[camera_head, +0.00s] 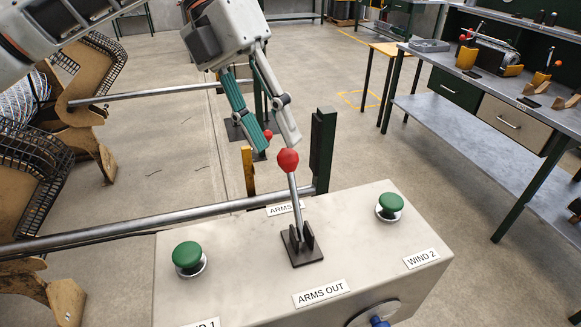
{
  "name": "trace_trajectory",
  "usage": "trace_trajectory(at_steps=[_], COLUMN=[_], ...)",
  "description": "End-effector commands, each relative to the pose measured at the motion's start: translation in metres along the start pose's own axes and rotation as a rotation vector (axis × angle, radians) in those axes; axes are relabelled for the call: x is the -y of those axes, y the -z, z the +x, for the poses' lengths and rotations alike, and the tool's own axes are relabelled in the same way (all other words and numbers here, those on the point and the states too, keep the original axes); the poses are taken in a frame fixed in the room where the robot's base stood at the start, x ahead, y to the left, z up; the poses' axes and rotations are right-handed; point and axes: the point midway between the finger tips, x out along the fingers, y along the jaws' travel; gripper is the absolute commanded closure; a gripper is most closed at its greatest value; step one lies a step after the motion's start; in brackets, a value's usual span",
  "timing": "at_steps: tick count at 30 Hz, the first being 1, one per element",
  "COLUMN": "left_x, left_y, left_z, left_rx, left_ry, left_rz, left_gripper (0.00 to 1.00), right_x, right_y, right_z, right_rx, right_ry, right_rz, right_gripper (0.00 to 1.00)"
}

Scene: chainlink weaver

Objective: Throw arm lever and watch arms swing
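The arm lever (295,205) is a metal rod with a red ball knob (288,160), standing in a dark bracket on the beige control box (235,285). It stands nearly upright, its top a little left of its base. An "ARMS OUT" label (320,293) lies in front of it, and a partly hidden "ARMS" label (284,210) behind it. My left gripper (278,146) reaches down from the top, fingers apart and empty. Its tips are just above the knob in the picture; whether one touches it cannot be told. My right gripper is not in view.
Green buttons (187,255) and (390,202) flank the lever, the right one near a "WIND 2" label (421,258). A dark green post (322,150) rises behind the box. Metal bars (150,222) extend left. A workbench (440,75) stands right; open floor lies between.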

Motion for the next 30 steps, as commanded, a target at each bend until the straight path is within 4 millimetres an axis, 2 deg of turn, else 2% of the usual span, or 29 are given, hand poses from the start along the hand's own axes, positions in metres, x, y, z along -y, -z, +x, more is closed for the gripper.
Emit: trace_trajectory(at_steps=[9, 13, 18, 25, 26, 30], left_x=[0.001, 0.001, 0.002, 0.002, 0.002, 0.002], left_y=[0.001, 0.000, 0.000, 0.000, 0.000, 0.000], left_z=[0.049, 0.063, 0.072, 0.072, 0.072, 0.072], left_rx=[-0.003, -0.002, 0.000, 0.001, 0.001, 0.001], left_ry=[0.005, 0.004, 0.004, 0.005, 0.005, 0.005], left_rz=[0.004, 0.003, 0.004, 0.004, 0.004, 0.004], left_gripper=[0.62, 0.62, 0.62, 0.62, 0.64, 1.00], right_x=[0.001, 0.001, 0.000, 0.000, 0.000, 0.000], right_y=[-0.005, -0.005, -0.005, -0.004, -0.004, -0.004], right_z=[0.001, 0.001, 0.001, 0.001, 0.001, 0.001], right_rx=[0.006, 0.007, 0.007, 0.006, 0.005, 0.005], right_ry=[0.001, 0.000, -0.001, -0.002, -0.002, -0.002], right_rz=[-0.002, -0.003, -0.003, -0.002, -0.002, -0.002], right_gripper=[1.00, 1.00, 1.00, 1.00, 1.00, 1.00])
